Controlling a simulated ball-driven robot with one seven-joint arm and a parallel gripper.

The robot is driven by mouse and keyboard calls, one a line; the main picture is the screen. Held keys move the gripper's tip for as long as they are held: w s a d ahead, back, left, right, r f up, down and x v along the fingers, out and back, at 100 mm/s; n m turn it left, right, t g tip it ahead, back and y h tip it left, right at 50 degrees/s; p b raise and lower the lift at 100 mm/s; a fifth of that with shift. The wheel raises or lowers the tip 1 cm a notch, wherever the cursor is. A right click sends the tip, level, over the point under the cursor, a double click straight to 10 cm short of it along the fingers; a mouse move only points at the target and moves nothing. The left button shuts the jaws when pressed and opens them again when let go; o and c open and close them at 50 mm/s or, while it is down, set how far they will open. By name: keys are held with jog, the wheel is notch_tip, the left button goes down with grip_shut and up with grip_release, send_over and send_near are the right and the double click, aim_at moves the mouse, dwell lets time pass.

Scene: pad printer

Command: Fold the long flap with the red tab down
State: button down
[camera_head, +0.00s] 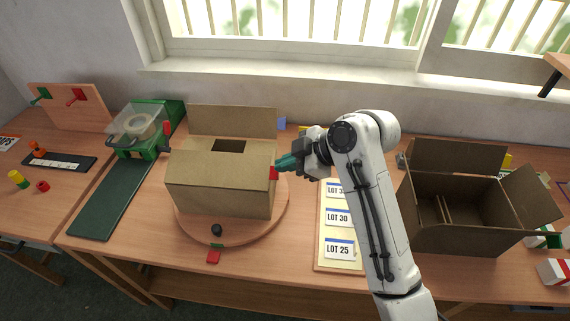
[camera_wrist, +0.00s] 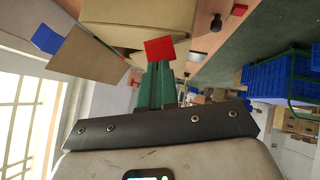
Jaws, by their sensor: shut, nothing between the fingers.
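An open cardboard box (camera_head: 222,199) sits on a round wooden turntable (camera_head: 284,205). Its far long flap (camera_head: 232,121) stands upright. The short flaps look folded inward, leaving a dark gap (camera_head: 229,146) between them. A near cardboard panel slopes at the front, and a red tab (camera_head: 273,173) shows at its right end. The red tab also shows in the wrist view (camera_wrist: 159,50), directly before the fingertips. My gripper (camera_head: 279,166) is shut and empty, its green fingers at the box's right side by the tab. I cannot tell whether they touch it.
A second open box (camera_head: 462,229) stands at the right. A board of LOT labels (camera_head: 338,265) lies between the boxes, under my arm. A green machine with a clear cover (camera_head: 138,130) and a dark green strip (camera_head: 112,198) are on the left. A black knob (camera_head: 216,230) stands at the turntable's front.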

jog(key=shift+w+f+m+g+b, duration=0.15)
jog(key=shift+w+f+g+b, duration=0.15)
jog(key=shift+w, duration=0.3)
jog(key=shift+w+f+m+g+b, duration=0.1)
jog(key=shift+w+f+m+g, duration=0.1)
jog(key=shift+w+f, duration=0.25)
jog(key=shift+w+r, duration=0.1)
jog(key=shift+w, duration=0.05)
